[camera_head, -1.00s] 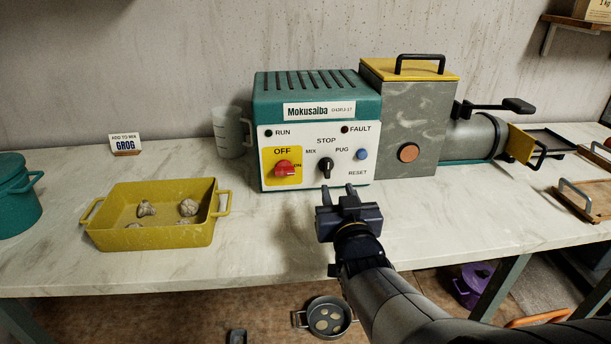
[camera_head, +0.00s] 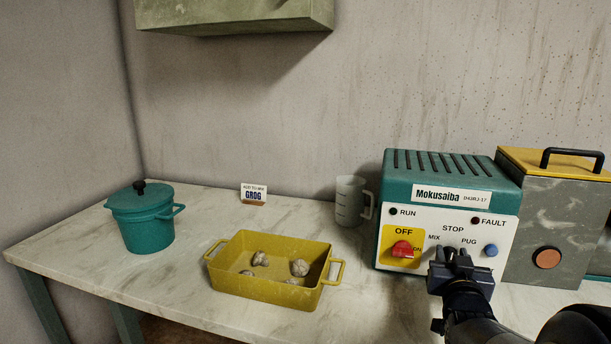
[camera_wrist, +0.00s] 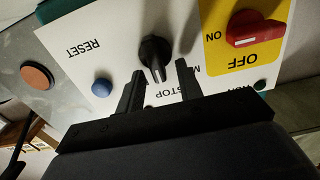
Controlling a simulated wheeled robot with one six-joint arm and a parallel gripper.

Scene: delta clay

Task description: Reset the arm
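My gripper (camera_head: 456,256) is in front of the control panel of the teal Mokusaiba machine (camera_head: 452,172) at the right of the head view. Its two fingers are apart, with nothing between them. In the wrist view my gripper (camera_wrist: 158,88) points at the black mode knob (camera_wrist: 154,56), which lies just past the fingertips. I cannot tell whether they touch it. The red switch (camera_head: 402,249) sits on a yellow OFF/ON plate. The blue reset button (camera_head: 491,250) is to the right of my gripper. My arm hides the lower panel and part of the knob in the head view.
A yellow tray (camera_head: 262,289) with several grey lumps stands on the marble-look bench (camera_head: 170,290). A teal lidded pot (camera_head: 146,222) is at the left. A clear jug (camera_head: 350,202) and a GROG sign (camera_head: 254,194) stand behind. A green cabinet (camera_head: 235,14) hangs above.

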